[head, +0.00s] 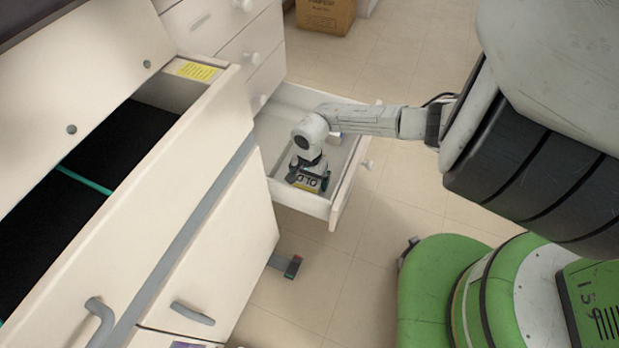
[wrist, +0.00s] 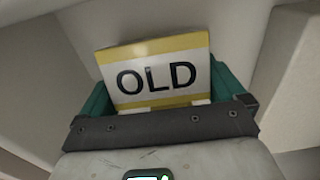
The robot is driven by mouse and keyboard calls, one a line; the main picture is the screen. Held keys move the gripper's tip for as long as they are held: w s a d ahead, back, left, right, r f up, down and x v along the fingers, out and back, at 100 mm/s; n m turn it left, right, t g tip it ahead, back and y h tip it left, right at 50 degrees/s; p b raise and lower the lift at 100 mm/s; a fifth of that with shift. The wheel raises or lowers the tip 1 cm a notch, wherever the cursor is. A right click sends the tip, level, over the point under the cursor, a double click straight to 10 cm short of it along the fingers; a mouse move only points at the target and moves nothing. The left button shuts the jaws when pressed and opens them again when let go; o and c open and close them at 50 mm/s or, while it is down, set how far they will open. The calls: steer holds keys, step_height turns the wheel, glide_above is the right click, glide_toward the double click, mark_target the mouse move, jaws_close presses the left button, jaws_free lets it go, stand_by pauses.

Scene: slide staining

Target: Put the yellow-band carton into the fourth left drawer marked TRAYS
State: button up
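The yellow-band carton (head: 304,183) has a white face with the black word OLD and yellow stripes. In the wrist view, the carton (wrist: 157,76) sits between the two teal fingers of my gripper (wrist: 163,92), with a finger against each side. My gripper (head: 309,174) reaches down inside an open white drawer (head: 318,205), low in the cabinet column, and appears shut on the carton. The carton is inside the drawer walls; whether it touches the drawer floor cannot be told. No TRAYS marking is readable on this drawer.
A wide upper drawer (head: 205,125) with a yellow label (head: 197,71) stands open at the left, with a dark inside. Closed drawers with white knobs (head: 252,58) are above the open low drawer. A cardboard box (head: 326,14) stands behind on the tiled floor.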

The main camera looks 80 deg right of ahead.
step_height(320, 180, up, 13)
steer(key=p, duration=0.5)
steer(key=shift+r, duration=0.1)
stand_by(0.4)
